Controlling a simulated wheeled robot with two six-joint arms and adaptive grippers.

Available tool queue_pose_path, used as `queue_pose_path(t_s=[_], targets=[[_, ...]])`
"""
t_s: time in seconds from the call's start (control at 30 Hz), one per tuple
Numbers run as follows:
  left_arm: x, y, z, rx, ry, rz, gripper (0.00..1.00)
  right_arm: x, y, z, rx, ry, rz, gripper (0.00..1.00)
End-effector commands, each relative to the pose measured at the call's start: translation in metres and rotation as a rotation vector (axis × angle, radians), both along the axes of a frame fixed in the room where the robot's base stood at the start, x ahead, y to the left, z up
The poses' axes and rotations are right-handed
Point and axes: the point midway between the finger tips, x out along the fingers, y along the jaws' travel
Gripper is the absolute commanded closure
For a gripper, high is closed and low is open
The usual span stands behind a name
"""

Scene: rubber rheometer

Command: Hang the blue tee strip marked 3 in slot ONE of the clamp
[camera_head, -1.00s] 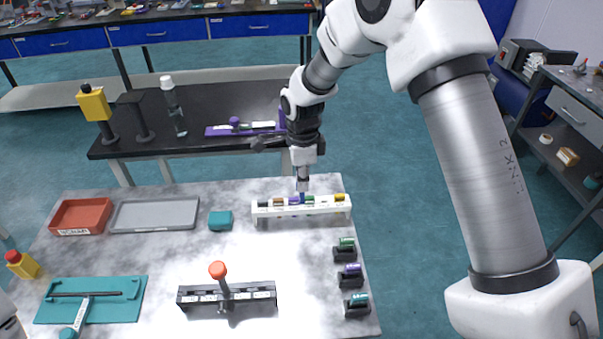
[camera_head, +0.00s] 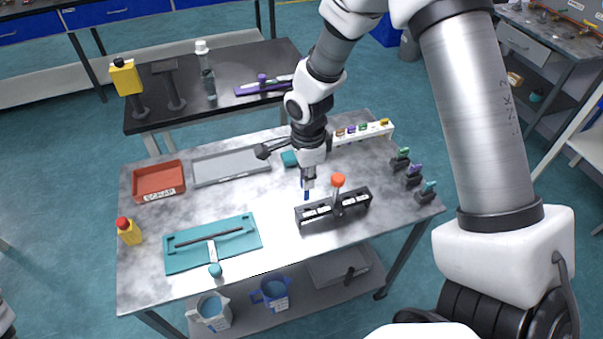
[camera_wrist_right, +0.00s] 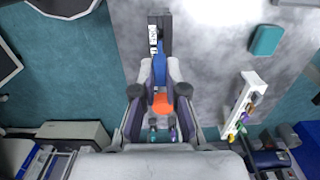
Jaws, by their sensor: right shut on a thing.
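My right gripper (camera_head: 308,182) is shut on the blue tee strip (camera_head: 306,195), which hangs below the fingertips. The number on the strip is too small to read. The strip is just above and behind the left end of the black clamp (camera_head: 312,214), with its lower end apparently clear of it. The clamp has a lever with an orange knob (camera_head: 338,180) and white slot labels I cannot read. My left gripper is not in view.
The white rack (camera_head: 378,131) holds several coloured strips at the back right. Small black holders (camera_head: 413,181) stand along the right edge. A teal tray (camera_head: 182,260), red tray (camera_head: 158,196), grey tray (camera_head: 205,181) and yellow bottle (camera_head: 130,236) are to the left.

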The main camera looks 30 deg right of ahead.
Motion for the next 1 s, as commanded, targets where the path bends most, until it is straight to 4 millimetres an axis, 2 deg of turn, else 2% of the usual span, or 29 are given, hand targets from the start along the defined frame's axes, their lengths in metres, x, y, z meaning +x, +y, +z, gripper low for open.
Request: queue_pose_path(t_s=[0.33,0.7,1.0], targets=[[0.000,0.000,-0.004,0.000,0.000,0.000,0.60,0.000,0.000,-0.003,0.000,0.002,-0.001,1.00],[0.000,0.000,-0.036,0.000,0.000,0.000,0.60,0.000,0.000,-0.041,0.000,0.002,-0.001,1.00],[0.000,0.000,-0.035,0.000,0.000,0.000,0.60,0.000,0.000,-0.040,0.000,0.001,-0.001,1.00]])
